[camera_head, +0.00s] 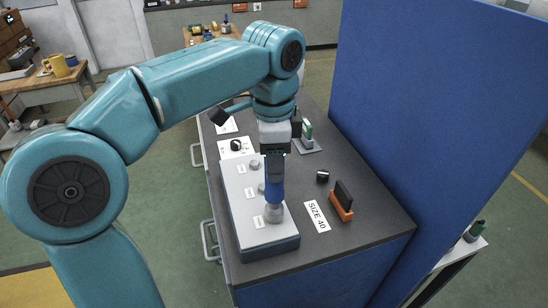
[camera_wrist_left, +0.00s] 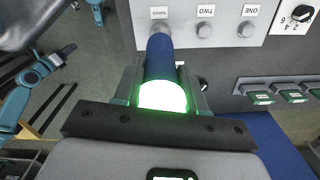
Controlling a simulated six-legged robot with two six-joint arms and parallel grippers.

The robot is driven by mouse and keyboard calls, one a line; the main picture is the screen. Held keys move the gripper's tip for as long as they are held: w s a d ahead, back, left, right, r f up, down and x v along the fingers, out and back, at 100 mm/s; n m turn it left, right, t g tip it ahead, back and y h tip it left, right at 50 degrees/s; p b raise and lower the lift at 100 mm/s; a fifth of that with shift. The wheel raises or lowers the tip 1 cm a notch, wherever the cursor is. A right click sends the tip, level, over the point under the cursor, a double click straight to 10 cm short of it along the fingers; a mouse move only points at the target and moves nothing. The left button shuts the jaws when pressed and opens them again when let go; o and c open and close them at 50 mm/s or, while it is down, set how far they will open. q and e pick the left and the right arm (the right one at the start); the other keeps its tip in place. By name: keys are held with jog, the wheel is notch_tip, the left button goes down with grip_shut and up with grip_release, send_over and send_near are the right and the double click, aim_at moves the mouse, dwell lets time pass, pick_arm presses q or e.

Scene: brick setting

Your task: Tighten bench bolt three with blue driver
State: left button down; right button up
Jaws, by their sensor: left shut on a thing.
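My left gripper (camera_head: 273,150) points down over the bench and is shut on the blue driver (camera_head: 273,182), which stands roughly upright. In the left wrist view the driver (camera_wrist_left: 160,55) lies between the fingers, with a bright green-white glow at its near end. Its grey lower end (camera_head: 274,212) is at the bolt three place on the light grey bolt plate (camera_head: 270,239); the driver hides that bolt, and I cannot tell whether they touch. Bolt two (camera_wrist_left: 204,30) and bolt one (camera_wrist_left: 246,29) stand uncovered beside their labels.
A tall blue wall (camera_head: 430,120) bounds the bench on the right.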

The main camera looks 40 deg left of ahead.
pick_arm(q)
jog(key=shift+w+f, duration=0.15)
jog(key=shift+f, duration=0.4)
dwell(1.2)
notch_tip(320, 180, up, 4)
jog(key=p, duration=0.3)
jog(key=shift+r+p, duration=0.15)
jog(key=shift+p, duration=0.2)
jog(key=shift+r+p, duration=0.5)
jog(key=shift+r, duration=0.05)
jog(key=shift+r+p, duration=0.35)
jog(key=shift+r, duration=0.55)
